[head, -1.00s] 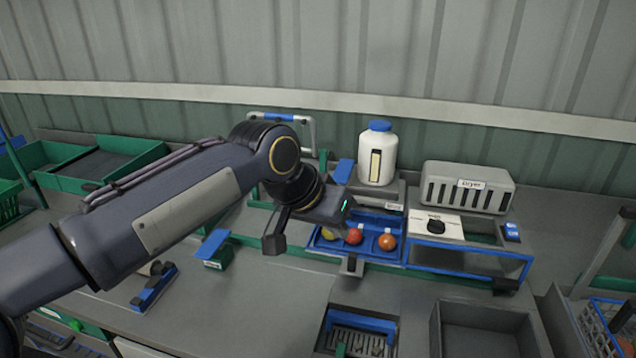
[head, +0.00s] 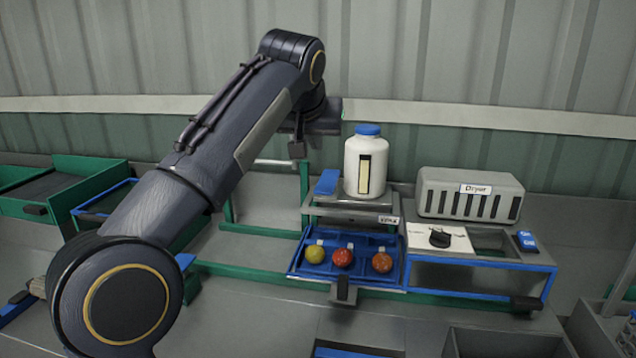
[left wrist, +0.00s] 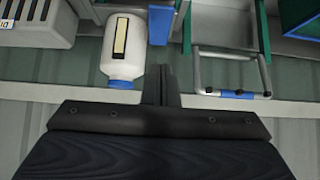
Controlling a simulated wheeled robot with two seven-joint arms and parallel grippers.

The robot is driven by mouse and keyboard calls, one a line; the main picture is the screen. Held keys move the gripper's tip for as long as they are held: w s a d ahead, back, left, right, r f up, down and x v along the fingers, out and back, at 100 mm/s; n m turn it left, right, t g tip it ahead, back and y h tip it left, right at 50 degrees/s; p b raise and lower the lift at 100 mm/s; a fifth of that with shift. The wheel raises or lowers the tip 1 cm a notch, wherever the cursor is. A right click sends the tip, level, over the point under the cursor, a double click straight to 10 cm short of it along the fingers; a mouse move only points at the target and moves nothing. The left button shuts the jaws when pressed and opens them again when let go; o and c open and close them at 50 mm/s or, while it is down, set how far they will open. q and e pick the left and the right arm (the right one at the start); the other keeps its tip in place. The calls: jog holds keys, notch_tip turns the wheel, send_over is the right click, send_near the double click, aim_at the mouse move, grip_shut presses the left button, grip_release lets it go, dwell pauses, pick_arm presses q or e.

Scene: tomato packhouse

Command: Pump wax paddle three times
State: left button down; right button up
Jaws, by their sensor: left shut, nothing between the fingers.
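The wax paddle (head: 327,182) is a flat blue plate just left of the white bottle (head: 367,162) with a blue cap. In the left wrist view the paddle (left wrist: 160,24) shows upright beside the upside-down bottle (left wrist: 122,50). My left gripper (head: 326,117) is above and behind the paddle, clear of it in the head view; its fingertips are not clear there. In the left wrist view its fingers (left wrist: 160,75) are together and empty, with their tips below the paddle in the picture. My right gripper is not in view.
A blue tray (head: 297,268) with three tomatoes sits in front of the bottle. A grey dryer (head: 469,195) stands to the right, behind a panel with a black knob (head: 440,238). A metal frame handle (left wrist: 228,92) is beside the paddle. The corrugated wall is close behind.

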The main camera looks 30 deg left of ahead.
pick_arm(q)
jog(key=shift+f, duration=0.1)
jog(key=b, duration=0.1)
send_near(324, 186)
jog(key=w, duration=0.3)
jog(key=shift+w+a+f+b, duration=0.2)
jog(key=shift+a+f+b, duration=0.15)
jog(key=shift+f, duration=0.25)
jog(key=shift+w+a+f+b, duration=0.25)
jog(key=shift+f+b, duration=0.15)
jog(key=shift+f, duration=0.2)
jog(key=shift+f+b, duration=0.3)
jog(key=shift+f, duration=0.6)
